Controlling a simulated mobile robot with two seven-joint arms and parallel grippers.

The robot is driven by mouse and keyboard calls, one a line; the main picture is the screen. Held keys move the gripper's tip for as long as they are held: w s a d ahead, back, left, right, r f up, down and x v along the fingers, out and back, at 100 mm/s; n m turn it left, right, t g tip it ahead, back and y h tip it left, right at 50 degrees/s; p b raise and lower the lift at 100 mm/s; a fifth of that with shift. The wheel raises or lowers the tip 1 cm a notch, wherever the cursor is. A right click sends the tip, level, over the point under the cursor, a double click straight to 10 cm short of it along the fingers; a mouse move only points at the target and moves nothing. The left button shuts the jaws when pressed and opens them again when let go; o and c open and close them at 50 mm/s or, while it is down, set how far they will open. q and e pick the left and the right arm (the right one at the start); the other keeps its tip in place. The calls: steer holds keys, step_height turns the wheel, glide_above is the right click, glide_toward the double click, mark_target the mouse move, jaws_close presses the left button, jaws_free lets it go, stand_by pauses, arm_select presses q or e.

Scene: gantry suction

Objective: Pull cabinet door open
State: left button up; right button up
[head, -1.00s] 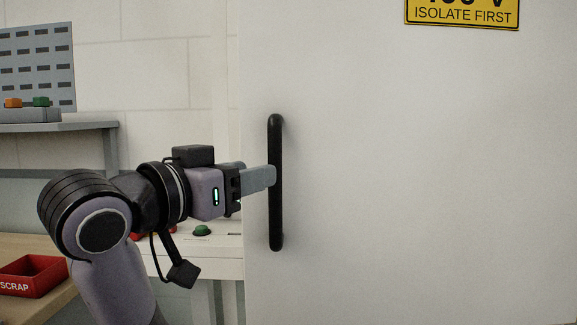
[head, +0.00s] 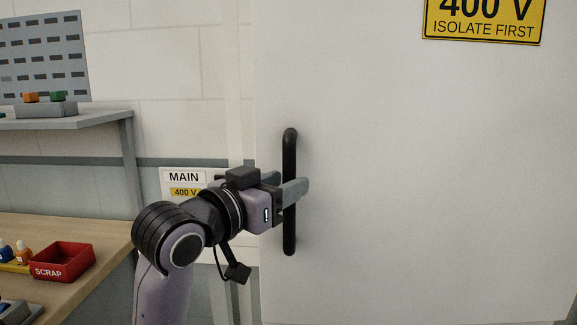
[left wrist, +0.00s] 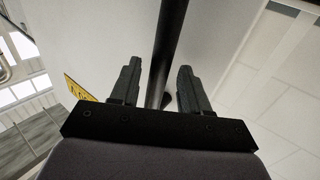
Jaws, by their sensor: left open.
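The cabinet door (head: 400,170) is a large off-white panel filling the right of the head view. Its handle (head: 290,150) is a long black vertical bar near the door's left edge. My left gripper (head: 290,188) is at the middle of the handle, with a finger to either side of the bar. In the left wrist view the handle (left wrist: 166,50) runs between the two spread fingers (left wrist: 158,85), with a visible gap on each side. The gripper is open. My right gripper is not in view.
A wooden bench (head: 100,260) at left holds a red SCRAP bin (head: 65,262). A grey shelf (head: 70,122) carries a box with orange and green buttons. A MAIN 400 V label (head: 184,178) is behind my arm. A yellow warning sign (head: 484,20) is on the door.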

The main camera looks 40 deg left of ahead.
arm_select(q)
steer(key=shift+w+d, duration=0.1)
steer(key=shift+w, duration=0.9)
jaws_close()
steer(key=shift+s+d+f, duration=0.1)
steer(key=shift+s, duration=0.05)
